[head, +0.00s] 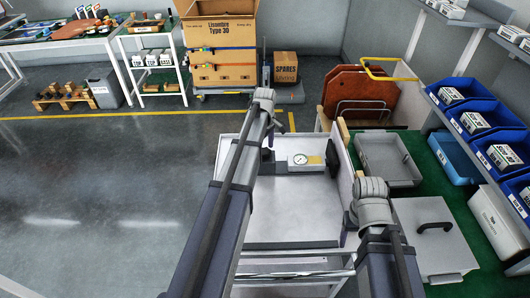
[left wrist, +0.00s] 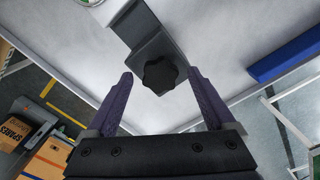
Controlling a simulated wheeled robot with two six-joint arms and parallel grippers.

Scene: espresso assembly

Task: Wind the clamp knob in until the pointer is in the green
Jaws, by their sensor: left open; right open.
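The clamp (head: 285,167) lies on the grey tray table, with a round white dial (head: 300,159) on its pale block. A small green patch shows on the dial's rim at the top of the left wrist view. The pointer is too small to read. The black lobed clamp knob (left wrist: 160,75) sticks out from the dark bracket (left wrist: 145,35). My left gripper (left wrist: 160,100) is open, its purple fingers on either side of the knob and apart from it. It also shows in the head view (head: 270,138). My right gripper (head: 368,192) is open at the table's right edge, its fingers mostly hidden.
The grey table (head: 290,220) is clear in front of the clamp. A grey open tray (head: 388,160) and a lidded box (head: 435,240) sit on the green bench at right. Blue bins (head: 470,122) line the far right. A large carton (head: 220,40) stands behind.

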